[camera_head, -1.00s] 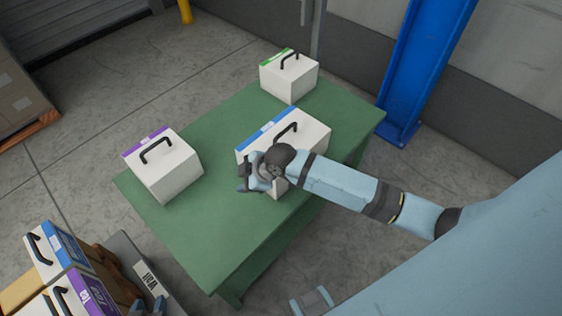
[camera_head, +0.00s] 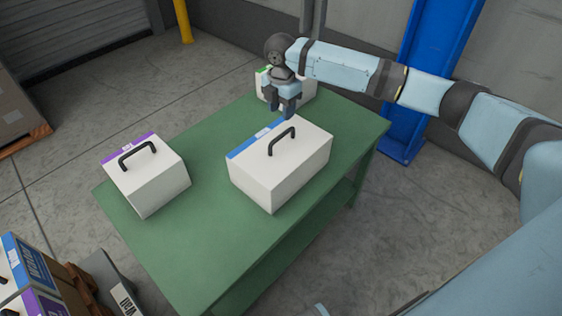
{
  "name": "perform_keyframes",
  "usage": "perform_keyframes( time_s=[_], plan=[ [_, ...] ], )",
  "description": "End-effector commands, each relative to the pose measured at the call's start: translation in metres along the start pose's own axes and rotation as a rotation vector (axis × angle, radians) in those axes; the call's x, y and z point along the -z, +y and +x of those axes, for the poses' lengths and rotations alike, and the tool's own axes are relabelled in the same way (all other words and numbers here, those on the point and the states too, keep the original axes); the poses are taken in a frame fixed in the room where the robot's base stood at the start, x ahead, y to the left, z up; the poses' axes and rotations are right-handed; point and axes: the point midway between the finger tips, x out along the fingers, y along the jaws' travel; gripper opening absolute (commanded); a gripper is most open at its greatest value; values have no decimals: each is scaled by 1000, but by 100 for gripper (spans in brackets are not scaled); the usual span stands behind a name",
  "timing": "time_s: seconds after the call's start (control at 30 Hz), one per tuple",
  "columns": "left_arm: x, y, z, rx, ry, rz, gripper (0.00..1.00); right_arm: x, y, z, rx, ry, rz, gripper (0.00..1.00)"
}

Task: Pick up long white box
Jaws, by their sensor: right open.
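The long white box (camera_head: 283,177) stands on the green table (camera_head: 180,250), with a blue stripe along its far left top edge and a black handle on top. My right gripper (camera_head: 283,109) is open and empty, pointing down above the far side of the long box and apart from its handle. It partly covers a smaller white box with a green stripe (camera_head: 303,88) at the table's far end. My left gripper is not in view.
A white box with a purple stripe (camera_head: 155,180) stands on the table's left side. More boxes with blue and purple labels (camera_head: 35,268) are at the lower left. A blue post (camera_head: 432,70) rises behind the table. The table's near part is clear.

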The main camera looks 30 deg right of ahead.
Motion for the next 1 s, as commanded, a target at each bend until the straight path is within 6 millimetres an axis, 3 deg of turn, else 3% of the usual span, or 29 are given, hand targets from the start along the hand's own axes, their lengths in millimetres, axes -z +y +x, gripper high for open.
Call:
perform_keyframes(
  time_s=[0.03,0.2,0.47,0.73,1.0],
  plan=[
    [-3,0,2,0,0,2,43,0,0,13,1,1,1,43],
    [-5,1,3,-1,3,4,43,0,0,40,0,1,1,43],
    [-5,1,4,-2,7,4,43,0,0,55,-2,0,1,43],
    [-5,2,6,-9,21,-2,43,1,-4,94,-1,0,1,43],
    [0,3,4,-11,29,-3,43,1,-4,101,-3,0,1,43]
  ],
)
